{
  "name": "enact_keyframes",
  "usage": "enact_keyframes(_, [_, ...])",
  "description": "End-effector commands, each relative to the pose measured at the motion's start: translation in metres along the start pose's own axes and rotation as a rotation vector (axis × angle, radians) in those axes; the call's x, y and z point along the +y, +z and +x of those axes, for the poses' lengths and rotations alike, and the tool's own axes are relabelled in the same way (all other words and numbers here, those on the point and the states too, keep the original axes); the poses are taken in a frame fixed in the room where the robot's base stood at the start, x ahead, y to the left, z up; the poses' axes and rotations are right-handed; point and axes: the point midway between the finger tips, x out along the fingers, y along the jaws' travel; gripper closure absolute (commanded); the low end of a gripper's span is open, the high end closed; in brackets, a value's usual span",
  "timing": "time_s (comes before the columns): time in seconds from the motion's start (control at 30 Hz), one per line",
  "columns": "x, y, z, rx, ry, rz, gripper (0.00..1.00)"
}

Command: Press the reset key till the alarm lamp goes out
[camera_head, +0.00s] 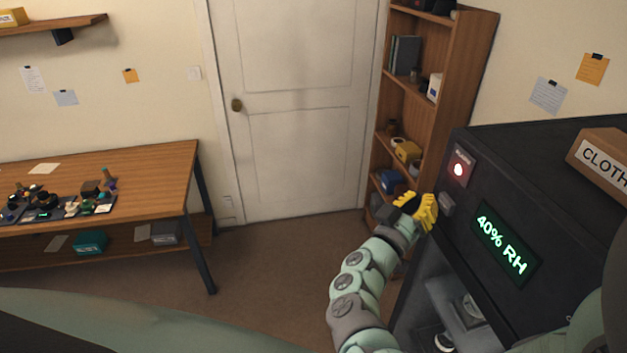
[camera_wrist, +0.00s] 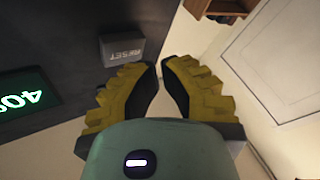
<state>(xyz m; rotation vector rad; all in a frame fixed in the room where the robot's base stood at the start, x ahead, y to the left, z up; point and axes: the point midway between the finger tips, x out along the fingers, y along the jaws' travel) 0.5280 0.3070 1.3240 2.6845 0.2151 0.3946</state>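The reset key (camera_head: 446,204) is a grey block on the dark cabinet's front, below the alarm lamp. In the wrist view the key (camera_wrist: 122,47) shows its RESET lettering, left of and beyond my fingertips. The alarm lamp (camera_head: 459,169) glows bright on a red panel. My gripper (camera_head: 425,208) has yellow fingers and is beside the key in the head view. In the wrist view my gripper (camera_wrist: 160,66) has its fingertips almost together with nothing between them. The fingertips appear apart from the key; exact contact is hard to tell.
The dark cabinet (camera_head: 530,160) carries a green display (camera_head: 505,244) reading 40% RH and a box labelled CLOTH (camera_head: 604,155) on top. A wooden bookshelf (camera_head: 460,75) stands behind my gripper. A workbench (camera_head: 150,165) with small parts is at left. Floor between is clear.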

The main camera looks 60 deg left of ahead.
Motion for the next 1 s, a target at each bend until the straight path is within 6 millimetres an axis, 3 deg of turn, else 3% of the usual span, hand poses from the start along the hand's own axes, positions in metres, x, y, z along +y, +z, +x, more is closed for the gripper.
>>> enact_keyframes(1.0, [0.004,0.0037,0.0072,0.0,0.001,0.0,1.0])
